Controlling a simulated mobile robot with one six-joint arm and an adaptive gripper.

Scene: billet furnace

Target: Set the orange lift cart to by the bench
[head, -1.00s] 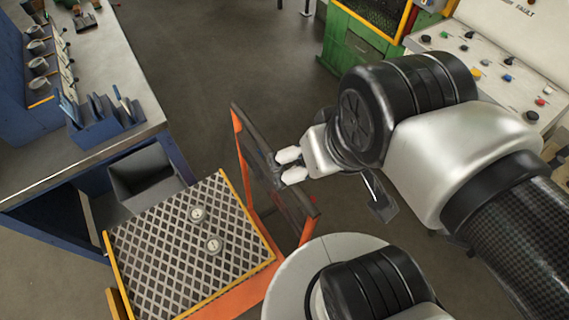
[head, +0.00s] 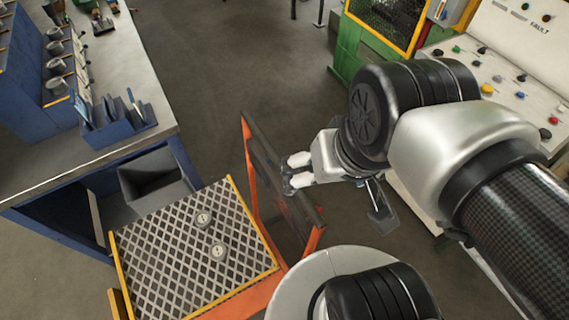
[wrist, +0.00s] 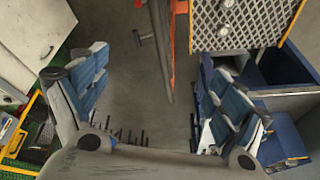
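The orange lift cart (head: 262,297) stands at the lower middle of the head view, with a diamond-pattern deck (head: 160,250) edged in yellow. Its upright orange handle frame with a dark panel (head: 262,150) rises at the deck's right side. My gripper (head: 297,172) is beside this frame, on its right. In the wrist view its two fingers are wide apart, with the handle frame (wrist: 160,50) showing between them; I cannot tell whether they touch it. The bench (head: 110,155), blue with a grey top, stands left of the cart, close to the deck's far edge.
Two round grey pieces (head: 203,219) sit on the deck. A grey bin (head: 155,180) is under the bench's near end, and blue holders stand on top. A green machine (head: 350,45) and a white control console (head: 500,65) stand at the right. Floor between bench and machine is clear.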

